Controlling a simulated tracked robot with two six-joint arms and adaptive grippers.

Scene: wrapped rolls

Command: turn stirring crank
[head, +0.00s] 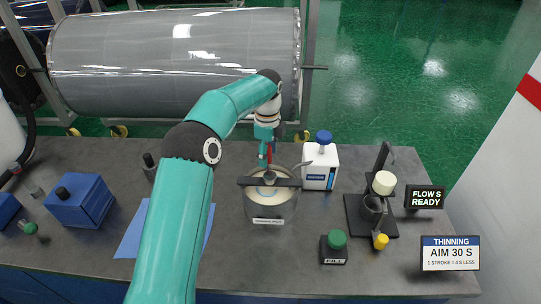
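A grey pot (284,208) with a label on its front stands in the middle of the bench, with pale liquid inside. A dark crossbar (289,182) spans its top, with a hub in the middle. My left gripper (264,158) points down at the pot's far side, right beside the red handle. It is too small and partly hidden to tell whether its fingers are shut on the handle. My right gripper is not in view.
A white jug (320,170) with a blue cap stands close right of the pot. Further right are a stand with a cup (372,208), a green button (336,239) and a sign (450,253) reading "AIM 30 S". A blue sheet (134,235) and blue box (82,205) lie left.

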